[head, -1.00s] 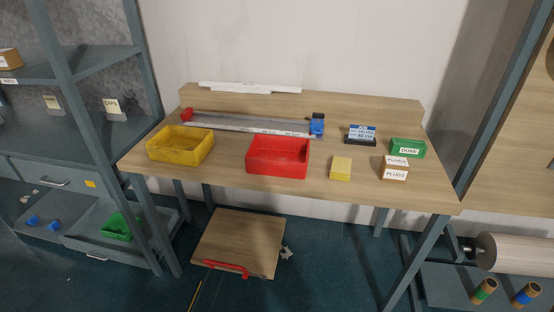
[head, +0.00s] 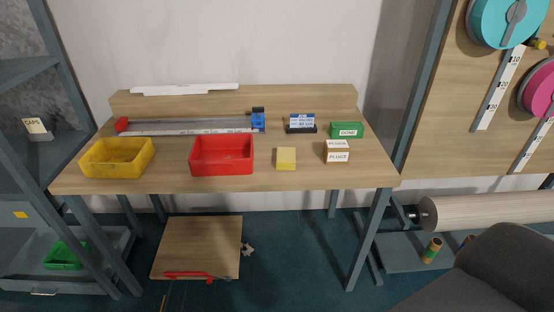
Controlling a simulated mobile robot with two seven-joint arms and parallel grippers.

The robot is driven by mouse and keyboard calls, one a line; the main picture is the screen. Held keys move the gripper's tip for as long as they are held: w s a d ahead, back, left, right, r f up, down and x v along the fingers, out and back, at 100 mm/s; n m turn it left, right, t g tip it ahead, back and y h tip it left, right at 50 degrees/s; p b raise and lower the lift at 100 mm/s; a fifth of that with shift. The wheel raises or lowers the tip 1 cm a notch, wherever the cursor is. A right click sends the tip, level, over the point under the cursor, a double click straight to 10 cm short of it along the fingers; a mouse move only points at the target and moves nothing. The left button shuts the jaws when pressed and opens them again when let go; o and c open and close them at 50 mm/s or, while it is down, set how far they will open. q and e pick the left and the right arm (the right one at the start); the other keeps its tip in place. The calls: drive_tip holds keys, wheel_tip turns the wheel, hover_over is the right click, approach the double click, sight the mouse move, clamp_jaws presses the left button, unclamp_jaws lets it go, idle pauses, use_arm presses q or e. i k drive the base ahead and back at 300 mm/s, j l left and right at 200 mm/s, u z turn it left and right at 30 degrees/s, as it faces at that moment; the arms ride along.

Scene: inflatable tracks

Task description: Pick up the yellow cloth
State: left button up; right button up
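A small yellow block-like item (head: 286,158), which looks like the folded yellow cloth, lies on the wooden table (head: 330,178) near its front edge. It sits right of the red bin and left of the plugs box, apart from both. Neither of my grippers shows in the head view.
On the table are a yellow bin (head: 117,158), a red bin (head: 222,154), a plugs box (head: 337,151), a green box marked DONE (head: 347,130), a small sign (head: 302,124) and a measuring rail (head: 190,126). A dark rounded shape (head: 505,270) fills the lower right.

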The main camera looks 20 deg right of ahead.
sight(286, 157)
drive_tip(key=i+l+u, duration=0.1)
drive_tip(key=l+u, duration=0.3)
drive_tip(key=l, duration=0.7)
drive_tip(key=k+l+u, duration=0.1)
drive_tip(key=l+u, duration=0.25)
drive_tip(key=l, duration=0.7)
